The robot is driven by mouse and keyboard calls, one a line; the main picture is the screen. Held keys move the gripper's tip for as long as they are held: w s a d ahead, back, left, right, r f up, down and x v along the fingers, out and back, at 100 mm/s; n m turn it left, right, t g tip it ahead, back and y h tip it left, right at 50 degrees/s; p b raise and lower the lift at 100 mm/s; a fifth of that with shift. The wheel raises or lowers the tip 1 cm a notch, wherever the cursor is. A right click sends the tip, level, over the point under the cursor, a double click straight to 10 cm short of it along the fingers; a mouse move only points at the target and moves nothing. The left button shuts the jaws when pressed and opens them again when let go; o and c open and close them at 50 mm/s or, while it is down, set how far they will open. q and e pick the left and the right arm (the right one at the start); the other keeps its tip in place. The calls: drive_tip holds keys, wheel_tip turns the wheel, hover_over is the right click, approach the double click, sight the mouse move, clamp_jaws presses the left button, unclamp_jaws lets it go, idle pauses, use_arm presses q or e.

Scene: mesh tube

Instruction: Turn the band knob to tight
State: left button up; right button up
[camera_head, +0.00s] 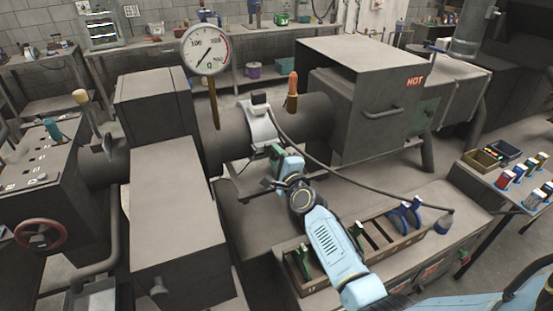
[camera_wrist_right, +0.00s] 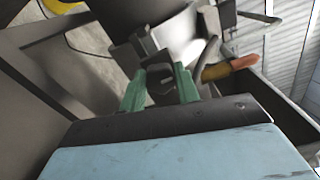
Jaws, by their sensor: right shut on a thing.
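A silver band (camera_head: 262,126) is wrapped around the dark horizontal tube (camera_head: 316,118), with a dark block on top. In the wrist view, the band's shiny metal (camera_wrist_right: 183,40) lies just beyond the fingers. My right gripper (camera_head: 276,153) is at the band's lower front. In the wrist view, its green fingers (camera_wrist_right: 160,80) are closed on a small dark knob (camera_wrist_right: 160,88) below the band. The fingers partly hide the knob, and I cannot read its setting. My left gripper is not in view.
An orange-handled probe (camera_head: 292,88) sticks up from the tube, and a dial gauge (camera_head: 206,51) stands left of it. A box marked HOT (camera_head: 384,120) is at right.

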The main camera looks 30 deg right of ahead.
drive_tip(key=n+p, duration=0.2)
drive_tip(key=n, duration=0.6)
drive_tip(key=n+p, duration=0.2)
drive_tip(key=n, duration=0.7)
drive_tip(key=n+p, duration=0.2)
drive_tip(key=n, duration=0.6)
drive_tip(key=shift+d+f+p, duration=0.2)
drive_tip(key=shift+f+p, duration=0.1)
drive_tip(key=shift+p, duration=0.05)
idle(1.6)
idle(0.4)
drive_tip(key=o, duration=1)
drive_tip(key=shift+r, duration=0.1)
drive_tip(key=shift+c, duration=0.2)
